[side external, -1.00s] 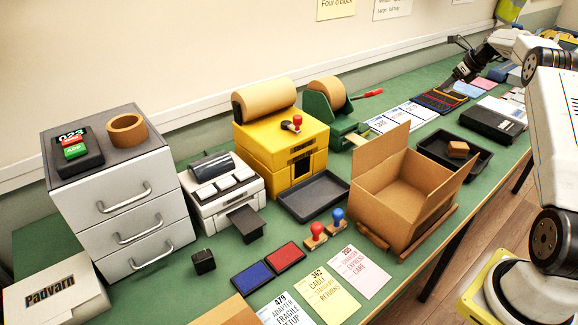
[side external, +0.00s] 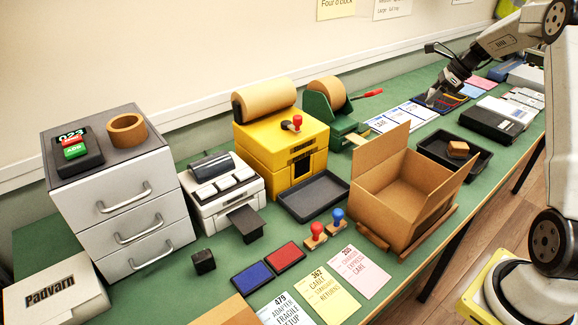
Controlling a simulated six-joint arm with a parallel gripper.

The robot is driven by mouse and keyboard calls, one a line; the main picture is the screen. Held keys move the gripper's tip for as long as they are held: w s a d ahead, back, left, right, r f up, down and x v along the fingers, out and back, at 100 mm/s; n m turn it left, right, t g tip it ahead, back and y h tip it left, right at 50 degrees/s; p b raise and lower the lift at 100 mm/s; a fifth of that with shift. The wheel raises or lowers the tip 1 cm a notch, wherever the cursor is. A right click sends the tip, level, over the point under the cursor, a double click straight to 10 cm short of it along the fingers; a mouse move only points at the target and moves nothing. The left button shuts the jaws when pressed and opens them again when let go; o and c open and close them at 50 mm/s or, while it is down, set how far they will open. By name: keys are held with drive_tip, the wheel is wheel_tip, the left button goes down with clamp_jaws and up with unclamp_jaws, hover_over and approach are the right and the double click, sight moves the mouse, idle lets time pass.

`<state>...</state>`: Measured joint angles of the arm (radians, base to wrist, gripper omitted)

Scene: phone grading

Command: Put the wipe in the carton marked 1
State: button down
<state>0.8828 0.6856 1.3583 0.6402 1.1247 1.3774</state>
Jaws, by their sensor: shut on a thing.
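My gripper (side external: 434,97) is at the far end of the bench, pointing down at a dark mat with coloured edges (side external: 455,103). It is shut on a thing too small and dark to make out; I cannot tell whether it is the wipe. An open cardboard carton (side external: 424,209) stands at the middle right with its flaps raised. No number 1 shows on the sides I see. A second cardboard piece (side external: 228,312) is cut off at the bottom edge.
A black tray (side external: 478,172) holding a small brown block (side external: 458,149) lies right of the carton. A yellow box with a paper roll (side external: 283,140), an empty dark tray (side external: 314,196) and two stamps (side external: 316,236) stand to its left. Labels lie at the front.

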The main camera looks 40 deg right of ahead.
drive_tip(key=s+a+n+g+y, duration=0.1)
drive_tip(key=s+a+n, duration=0.3)
drive_tip(key=a, duration=0.5)
drive_tip(key=s+a+n+g+y, duration=0.1)
drive_tip(key=s+a+n+g, duration=0.1)
drive_tip(key=s+a, duration=0.5)
hover_over(402, 210)
wheel_tip(402, 210, down, 12)
drive_tip(key=shift+n, duration=0.4)
drive_tip(key=shift+f, duration=2.8)
drive_tip(key=shift+f, duration=2.05)
drive_tip(key=shift+f, duration=0.2)
